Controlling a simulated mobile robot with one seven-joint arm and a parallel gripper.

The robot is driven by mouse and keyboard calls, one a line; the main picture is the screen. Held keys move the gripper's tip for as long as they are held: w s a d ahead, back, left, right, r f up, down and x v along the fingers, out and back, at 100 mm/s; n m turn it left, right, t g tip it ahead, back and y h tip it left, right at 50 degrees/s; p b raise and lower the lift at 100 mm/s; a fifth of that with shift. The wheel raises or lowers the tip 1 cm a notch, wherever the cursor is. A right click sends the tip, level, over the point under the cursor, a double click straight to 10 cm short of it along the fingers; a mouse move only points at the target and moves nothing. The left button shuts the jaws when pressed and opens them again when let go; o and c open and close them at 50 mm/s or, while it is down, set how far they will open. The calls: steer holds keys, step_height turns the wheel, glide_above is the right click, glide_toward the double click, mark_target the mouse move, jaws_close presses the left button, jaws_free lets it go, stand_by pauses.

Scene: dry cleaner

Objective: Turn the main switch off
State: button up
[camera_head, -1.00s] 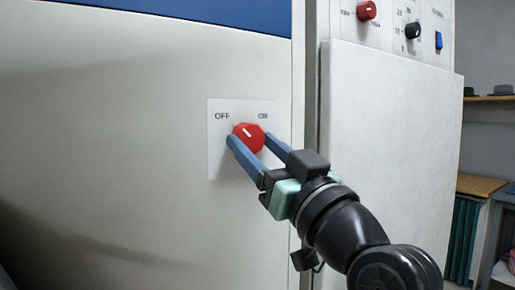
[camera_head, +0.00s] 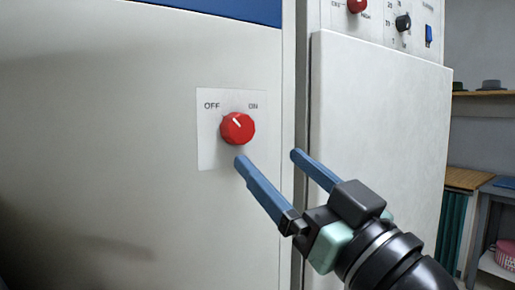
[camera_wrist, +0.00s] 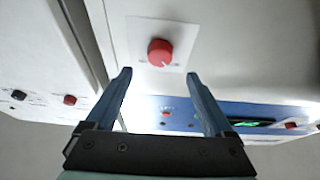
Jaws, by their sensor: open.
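The main switch is a round red knob (camera_head: 238,129) on a pale plate (camera_head: 207,150) marked OFF at upper left and ON at upper right. Its white mark points up and left, toward the OFF side. My gripper (camera_head: 268,157) is open and empty, below and to the right of the knob, with both fingers clear of it. In the wrist view the knob (camera_wrist: 160,52) appears upside down beyond the fingertips, centred between the spread fingers (camera_wrist: 159,74).
The plate is on a broad white machine panel (camera_head: 100,130). To the right, past a vertical gap, a white box front (camera_head: 375,150) stands out. Above it are a smaller red knob (camera_head: 357,5), a black knob (camera_head: 403,22) and a blue switch (camera_head: 428,34).

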steer(key=shift+v, duration=2.4)
steer(key=s+a+r+m+t+h, duration=0.6)
steer(key=a+r+t+h, duration=0.15)
steer(key=h, duration=0.25)
step_height(320, 180, up, 28)
steer(key=h+p, duration=0.1)
steer(key=p, duration=2.5)
steer(key=shift+s+d+f, duration=0.2)
steer(key=shift+s+d, duration=0.15)
